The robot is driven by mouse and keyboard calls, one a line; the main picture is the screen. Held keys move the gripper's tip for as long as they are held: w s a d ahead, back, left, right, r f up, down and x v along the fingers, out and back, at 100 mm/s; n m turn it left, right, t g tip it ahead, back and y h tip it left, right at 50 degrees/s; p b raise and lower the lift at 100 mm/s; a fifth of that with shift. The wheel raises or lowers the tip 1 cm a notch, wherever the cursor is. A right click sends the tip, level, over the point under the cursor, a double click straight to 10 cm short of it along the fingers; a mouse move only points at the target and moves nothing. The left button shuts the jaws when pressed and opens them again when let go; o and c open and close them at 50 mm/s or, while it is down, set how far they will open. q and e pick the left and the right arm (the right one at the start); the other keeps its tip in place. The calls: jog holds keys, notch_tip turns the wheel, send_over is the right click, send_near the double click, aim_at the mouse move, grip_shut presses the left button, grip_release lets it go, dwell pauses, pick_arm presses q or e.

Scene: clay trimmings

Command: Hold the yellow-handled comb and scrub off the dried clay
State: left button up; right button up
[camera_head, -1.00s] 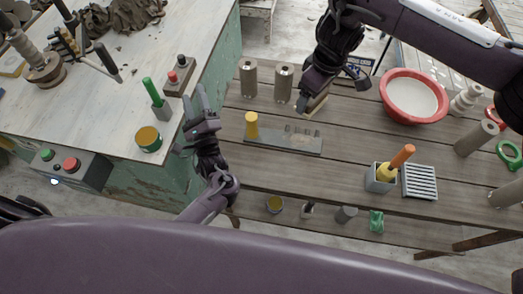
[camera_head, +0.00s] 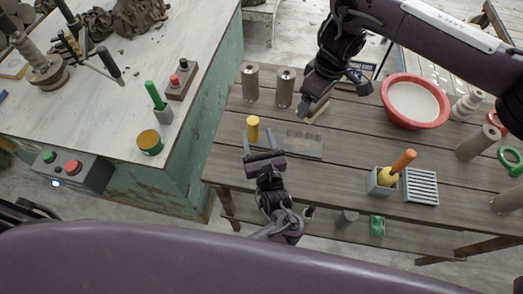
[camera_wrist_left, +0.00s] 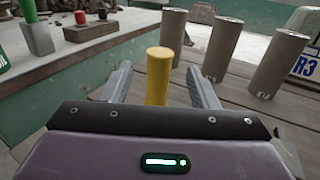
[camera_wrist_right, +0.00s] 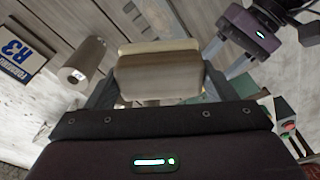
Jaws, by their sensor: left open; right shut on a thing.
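The comb's yellow handle (camera_head: 253,128) stands upright at the left end of a flat grey plate (camera_head: 312,150) on the plank table. Small dark lumps, seemingly dried clay (camera_head: 302,134), lie along the plate. My left gripper (camera_head: 262,147) is open at the handle's near side. In the left wrist view the handle (camera_wrist_left: 158,75) stands between the spread fingers, with gaps on both sides. My right gripper (camera_head: 306,104) is shut on a pale wooden block (camera_head: 319,111), possibly a brush, beyond the plate. The block (camera_wrist_right: 158,72) fills the jaws in the right wrist view; its underside is hidden.
Two grey-brown cylinders (camera_head: 285,87) stand behind the plate. A red basin (camera_head: 414,101) is at the right. A grey holder (camera_head: 381,182) with orange- and yellow-handled tools stands beside a slatted grey tray (camera_head: 421,187). The green-sided bench (camera_head: 170,190) borders the left.

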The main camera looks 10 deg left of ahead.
aim_at(254, 126)
pick_arm(q)
jog(key=x, duration=0.6)
jog(key=shift+w+a, duration=0.1)
jog(key=shift+w, duration=0.2)
grip_shut()
dwell(0.6)
